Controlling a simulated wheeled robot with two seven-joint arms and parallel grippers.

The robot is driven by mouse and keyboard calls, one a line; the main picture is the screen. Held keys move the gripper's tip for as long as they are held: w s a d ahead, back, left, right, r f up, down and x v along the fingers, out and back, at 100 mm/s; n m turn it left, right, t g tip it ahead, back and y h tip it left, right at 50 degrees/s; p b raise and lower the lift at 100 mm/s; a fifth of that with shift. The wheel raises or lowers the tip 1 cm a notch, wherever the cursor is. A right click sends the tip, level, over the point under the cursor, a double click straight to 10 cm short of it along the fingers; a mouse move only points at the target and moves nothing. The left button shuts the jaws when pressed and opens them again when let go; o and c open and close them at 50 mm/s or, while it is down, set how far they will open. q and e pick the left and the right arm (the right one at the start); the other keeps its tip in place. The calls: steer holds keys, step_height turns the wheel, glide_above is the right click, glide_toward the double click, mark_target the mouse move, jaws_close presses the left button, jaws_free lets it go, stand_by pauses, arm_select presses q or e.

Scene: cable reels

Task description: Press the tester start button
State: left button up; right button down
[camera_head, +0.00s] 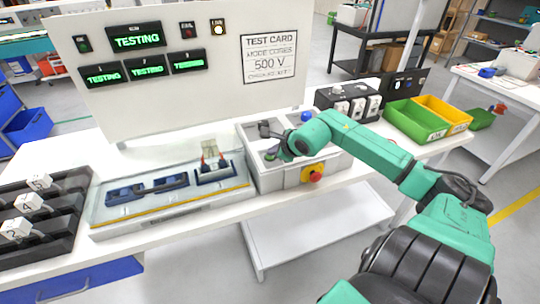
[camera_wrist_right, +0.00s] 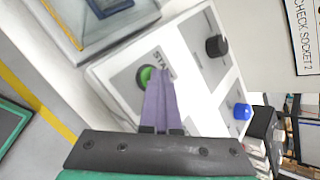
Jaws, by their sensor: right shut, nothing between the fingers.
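The tester's control box (camera_head: 262,182) stands on the white bench, with a red emergency button (camera_head: 313,173) on a yellow base at its front. In the right wrist view the green start button (camera_wrist_right: 144,78) sits in a dark ring beside the label START. My right gripper (camera_wrist_right: 159,78) is shut and empty; its fingertips are at the button's edge and overlap it in the picture. I cannot tell whether they touch or press it. In the head view my right arm reaches over the box and hides part of its top. The panel displays (camera_head: 137,41) read TESTING in green. My left gripper is out of view.
A black knob (camera_wrist_right: 216,46) and a blue button (camera_wrist_right: 242,111) share the box top. A clear-covered test fixture (camera_head: 170,199) is left of the box. Black racks with numbered white blocks (camera_head: 28,203) stand at far left. Green (camera_head: 415,122) and yellow bins are at right.

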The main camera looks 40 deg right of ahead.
mark_target(273, 158)
steer(key=shift+r+p, duration=0.45)
steer(key=shift+r, duration=0.35)
steer(key=shift+r+p, duration=1.55)
steer(key=shift+r, duration=1)
steer(key=shift+f, duration=0.15)
